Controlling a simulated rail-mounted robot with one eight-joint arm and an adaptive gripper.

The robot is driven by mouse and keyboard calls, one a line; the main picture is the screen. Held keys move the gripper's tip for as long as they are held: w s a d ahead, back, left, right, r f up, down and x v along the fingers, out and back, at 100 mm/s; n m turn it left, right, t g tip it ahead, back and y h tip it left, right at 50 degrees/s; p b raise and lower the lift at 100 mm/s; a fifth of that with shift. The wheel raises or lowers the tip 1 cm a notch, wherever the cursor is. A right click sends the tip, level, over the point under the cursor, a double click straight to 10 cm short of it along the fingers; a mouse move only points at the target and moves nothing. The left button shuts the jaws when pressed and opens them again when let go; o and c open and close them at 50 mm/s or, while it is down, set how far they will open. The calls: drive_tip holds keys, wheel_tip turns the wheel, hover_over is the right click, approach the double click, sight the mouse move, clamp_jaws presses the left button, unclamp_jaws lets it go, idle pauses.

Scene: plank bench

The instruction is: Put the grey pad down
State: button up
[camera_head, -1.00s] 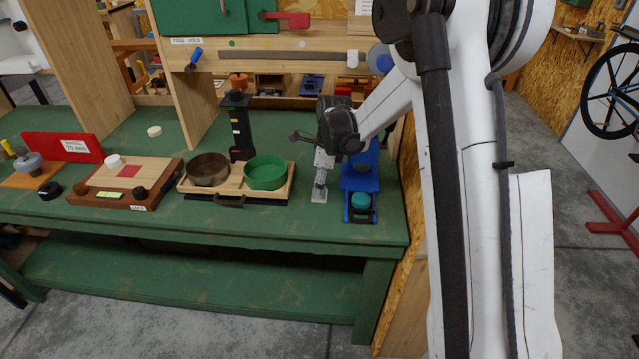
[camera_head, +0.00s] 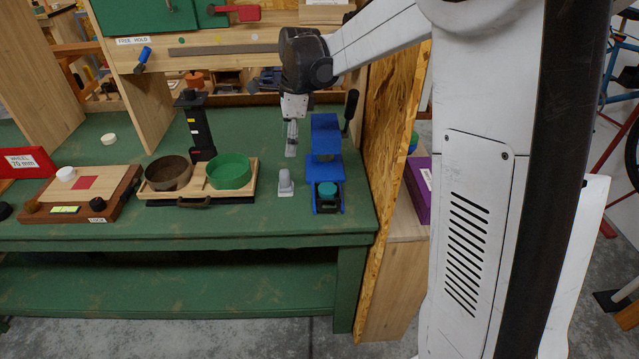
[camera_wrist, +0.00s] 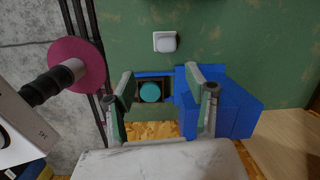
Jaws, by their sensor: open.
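The grey pad (camera_head: 285,183) stands on the green bench top, between the green bowl and the blue stand. It has a square base with a lighter upper part, and it also shows in the wrist view (camera_wrist: 165,42) from above. Nothing touches it. My gripper (camera_head: 291,152) hangs above and slightly behind the pad in the head view, clear of it. In the wrist view the two fingers (camera_wrist: 159,78) are spread apart with nothing between their tips; the pad lies beyond them.
The blue stand (camera_head: 325,150) with a teal round part (camera_head: 327,189) is close on the right. A wooden tray (camera_head: 217,196) with a brown bowl (camera_head: 168,173) and a green bowl (camera_head: 229,171) is on the left. A black column (camera_head: 195,125) stands behind it. A chipboard panel (camera_head: 388,160) bounds the bench's right end.

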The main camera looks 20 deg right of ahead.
drive_tip(key=s+a+r+n+t, duration=0.1)
drive_tip(key=s+r+n+t, duration=0.1)
drive_tip(key=s+r+n, duration=0.4)
drive_tip(key=s+r+n+t, duration=0.1)
drive_tip(key=s+r+n, duration=0.15)
drive_tip(key=s, duration=0.65)
drive_tip(key=s+f+n+t+h, duration=0.1)
drive_tip(key=s+f+n+t, duration=0.2)
drive_tip(key=s+n, duration=0.9)
drive_tip(key=s, duration=0.3)
drive_tip(key=shift+a, duration=0.25)
wheel_tip(320, 180, down, 4)
drive_tip(key=b, duration=0.4)
drive_tip(key=shift+o, duration=0.4)
